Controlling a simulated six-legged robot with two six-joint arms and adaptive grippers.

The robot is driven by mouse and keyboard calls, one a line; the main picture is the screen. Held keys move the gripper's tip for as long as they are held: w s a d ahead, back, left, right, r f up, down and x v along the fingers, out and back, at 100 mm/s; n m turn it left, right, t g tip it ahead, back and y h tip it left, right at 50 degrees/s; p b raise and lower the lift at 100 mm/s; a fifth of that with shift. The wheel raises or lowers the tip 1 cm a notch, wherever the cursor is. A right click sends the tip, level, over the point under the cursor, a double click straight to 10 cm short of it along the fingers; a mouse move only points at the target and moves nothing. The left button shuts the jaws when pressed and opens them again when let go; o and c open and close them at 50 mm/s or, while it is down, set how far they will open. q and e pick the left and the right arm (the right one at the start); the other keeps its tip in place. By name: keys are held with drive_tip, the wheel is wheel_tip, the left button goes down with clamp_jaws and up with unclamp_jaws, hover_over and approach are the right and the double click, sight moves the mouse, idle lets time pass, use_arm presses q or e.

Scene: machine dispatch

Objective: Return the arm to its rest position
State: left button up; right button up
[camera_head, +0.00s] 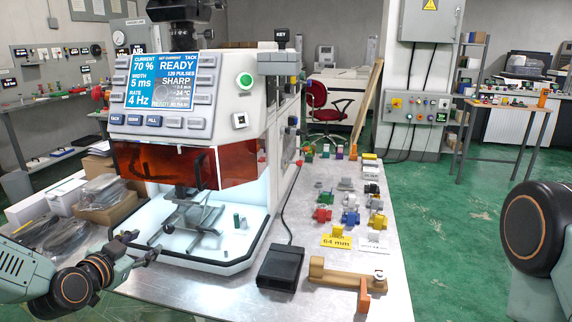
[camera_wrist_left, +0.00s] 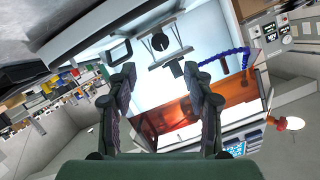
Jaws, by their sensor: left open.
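My left arm comes in from the lower left of the head view. Its gripper (camera_head: 144,245) is at the front left of the machine (camera_head: 185,90), near the edge of the lit work chamber. In the left wrist view the two fingers of the gripper (camera_wrist_left: 160,70) stand wide apart with nothing between them. Beyond them show the chamber and its orange shield (camera_wrist_left: 175,118). My right arm shows only as a rounded dark link at the right edge of the head view; its gripper is outside the picture.
A black box (camera_head: 280,267) and a wooden piece with an orange end (camera_head: 340,275) lie on the metal table (camera_head: 330,308). Several small coloured parts stand in rows behind them. Boxes and plastic bags (camera_head: 95,195) crowd the machine's left. Green floor (camera_head: 455,230) is open to the right.

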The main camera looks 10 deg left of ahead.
use_arm(q)
drive_tip(key=s+d+f+n+g, duration=0.1)
drive_tip(key=n, duration=0.1)
drive_tip(key=s+d+f+n+g, duration=0.1)
drive_tip(key=d+f+n, duration=0.1)
drive_tip(key=s+d+f+n, duration=0.1)
drive_tip(key=s+d+f, duration=0.1)
drive_tip(key=shift+s+d+f+n+g+h, duration=0.1)
drive_tip(key=shift+f+n+g+h, duration=0.1)
drive_tip(key=shift+n+g+h, duration=0.15)
drive_tip(key=s+d+f+n+g+b, duration=0.1)
drive_tip(key=s+d+f+g, duration=0.35)
drive_tip(key=s+f, duration=0.35)
drive_tip(key=s+d+f+n+g, duration=0.25)
drive_tip(key=s+d+f, duration=0.3)
drive_tip(key=s, duration=0.35)
drive_tip(key=s+d+f+m+g, duration=0.1)
drive_tip(key=s+f+g, duration=0.1)
drive_tip(key=s, duration=0.6)
drive_tip(key=s+d+f+m+g, duration=0.2)
drive_tip(key=s+f, duration=0.1)
drive_tip(key=s, duration=0.5)
drive_tip(key=shift+s+f+m+g+b, duration=0.15)
drive_tip(key=shift+s+m+g+b, duration=0.15)
drive_tip(key=shift+g+b, duration=0.1)
